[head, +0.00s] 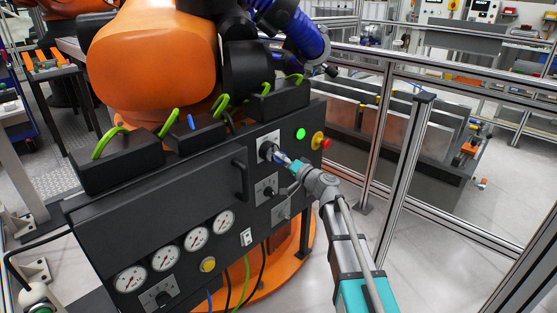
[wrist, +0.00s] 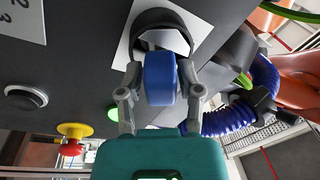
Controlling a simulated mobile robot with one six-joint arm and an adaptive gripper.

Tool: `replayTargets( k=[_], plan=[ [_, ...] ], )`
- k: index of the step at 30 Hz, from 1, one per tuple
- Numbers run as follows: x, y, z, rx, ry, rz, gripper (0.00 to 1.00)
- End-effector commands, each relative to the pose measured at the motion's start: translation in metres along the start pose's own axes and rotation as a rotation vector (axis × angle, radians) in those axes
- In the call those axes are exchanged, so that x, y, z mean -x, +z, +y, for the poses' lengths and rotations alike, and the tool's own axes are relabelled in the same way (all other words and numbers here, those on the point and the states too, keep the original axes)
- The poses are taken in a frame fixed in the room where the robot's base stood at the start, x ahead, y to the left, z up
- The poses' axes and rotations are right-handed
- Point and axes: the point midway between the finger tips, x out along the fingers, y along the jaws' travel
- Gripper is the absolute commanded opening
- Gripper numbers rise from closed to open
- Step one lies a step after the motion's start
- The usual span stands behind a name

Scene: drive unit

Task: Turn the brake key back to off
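The brake key (wrist: 160,78) is blue and sits in a dark round lock (wrist: 162,18) on a white label plate in the wrist view. In the head view the lock (head: 267,149) is at the upper right of the black panel. My gripper (wrist: 161,80) has one grey finger on each side of the key, with the tips close against its sides. It looks shut on the key. In the head view my gripper (head: 285,160) reaches the key from the right and hides part of it. The label's markings cannot be read.
A lit green lamp (head: 301,134) and a red emergency button on yellow (head: 321,141) are right of the lock. A lower rotary switch (head: 267,190), a handle (head: 240,180) and several gauges (head: 196,238) share the panel. Metal fencing (head: 405,180) stands to the right.

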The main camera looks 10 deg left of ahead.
Motion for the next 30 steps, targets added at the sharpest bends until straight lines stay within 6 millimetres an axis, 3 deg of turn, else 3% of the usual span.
replayTargets(
  k=[1,6,17,30],
  plan=[
    [0.0001,0.0000,0.0000,0.000,0.000,0.000,0.28],
    [0.0001,-0.0001,0.0001,0.000,0.000,0.000,0.00],
    [-0.0001,-0.0010,0.0004,0.053,-0.003,-0.006,0.00],
    [-0.0002,-0.0026,0.0004,0.379,-0.023,-0.044,0.00]
  ],
)
